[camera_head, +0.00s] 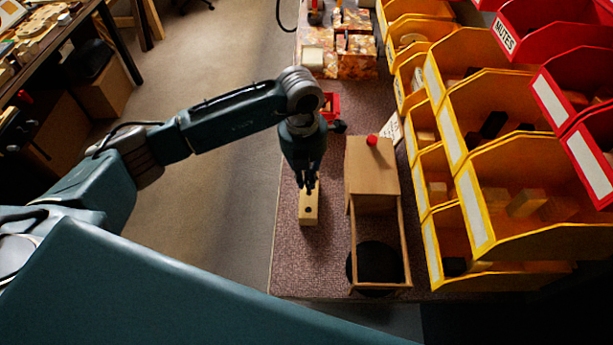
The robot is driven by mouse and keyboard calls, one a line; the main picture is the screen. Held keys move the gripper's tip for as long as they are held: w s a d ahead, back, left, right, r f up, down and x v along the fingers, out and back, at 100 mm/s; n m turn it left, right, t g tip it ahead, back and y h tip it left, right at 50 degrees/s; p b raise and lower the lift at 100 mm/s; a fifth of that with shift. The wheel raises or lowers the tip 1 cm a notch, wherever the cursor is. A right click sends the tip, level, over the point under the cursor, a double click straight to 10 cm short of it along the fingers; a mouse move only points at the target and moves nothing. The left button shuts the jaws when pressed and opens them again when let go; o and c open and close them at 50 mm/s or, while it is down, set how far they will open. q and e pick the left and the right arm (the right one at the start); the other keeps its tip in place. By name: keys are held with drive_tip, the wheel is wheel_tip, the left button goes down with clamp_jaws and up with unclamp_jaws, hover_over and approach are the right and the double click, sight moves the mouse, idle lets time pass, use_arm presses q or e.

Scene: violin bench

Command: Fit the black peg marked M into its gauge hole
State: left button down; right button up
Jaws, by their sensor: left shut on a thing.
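My left gripper (310,186) points down over a pale wooden block (308,214) on the mat. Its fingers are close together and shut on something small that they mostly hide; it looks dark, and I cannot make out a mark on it. A dark round hole shows in the block's top, just in front of the fingertips. I cannot tell whether the held thing touches the block or is in a hole. My right gripper is not in view.
A wooden box with a red knob (372,140) and an open frame stands right of the block. Yellow bins (540,230) and red bins (550,30) line the right side. The speckled mat (305,265) is clear in front of the block.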

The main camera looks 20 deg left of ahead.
use_arm(q)
drive_tip(key=shift+f+b, duration=1.65)
drive_tip(key=shift+f, duration=0.35)
drive_tip(key=shift+s, duration=0.1)
drive_tip(key=c, duration=1.7)
unclamp_jaws()
drive_tip(key=shift+r, duration=0.1)
drive_tip(key=r, duration=1.1)
drive_tip(key=shift+a+r, duration=0.25)
drive_tip(key=shift+r, duration=0.1)
